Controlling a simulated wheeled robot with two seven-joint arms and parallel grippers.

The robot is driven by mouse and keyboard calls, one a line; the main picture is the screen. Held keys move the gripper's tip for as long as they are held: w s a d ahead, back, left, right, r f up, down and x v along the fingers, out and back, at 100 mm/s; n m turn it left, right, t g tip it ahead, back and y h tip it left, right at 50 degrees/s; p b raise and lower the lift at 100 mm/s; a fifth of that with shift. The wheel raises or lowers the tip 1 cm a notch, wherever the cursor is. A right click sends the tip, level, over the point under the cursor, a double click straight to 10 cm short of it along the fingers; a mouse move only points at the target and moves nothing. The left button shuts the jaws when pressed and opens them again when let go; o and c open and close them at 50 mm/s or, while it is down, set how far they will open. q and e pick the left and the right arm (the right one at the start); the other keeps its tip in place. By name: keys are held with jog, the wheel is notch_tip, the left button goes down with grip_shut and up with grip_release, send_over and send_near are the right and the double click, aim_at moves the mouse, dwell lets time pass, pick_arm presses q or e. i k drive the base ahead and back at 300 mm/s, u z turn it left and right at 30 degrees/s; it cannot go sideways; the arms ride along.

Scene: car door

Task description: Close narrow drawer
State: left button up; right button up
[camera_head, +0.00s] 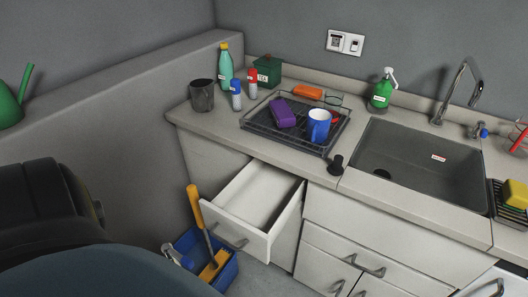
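The narrow drawer (236,238) is a white box under the counter at the left end of the cabinets. It is pulled well out, and its inside looks empty. Its front panel carries a grey bar handle (228,236) and faces toward the lower left. No gripper shows in the head view, so nothing of mine is seen touching the drawer.
A blue bucket (222,277) with a yellow-handled tool (195,205) stands on the floor close to the drawer front. The counter above holds a dish rack (258,128), bottles and a sink (420,160). A large dark shape blocks the lower left.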

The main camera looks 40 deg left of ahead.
aim_at(249, 213)
jog(key=z, duration=0.6)
jog(key=i, duration=0.6)
jog(key=u, duration=3)
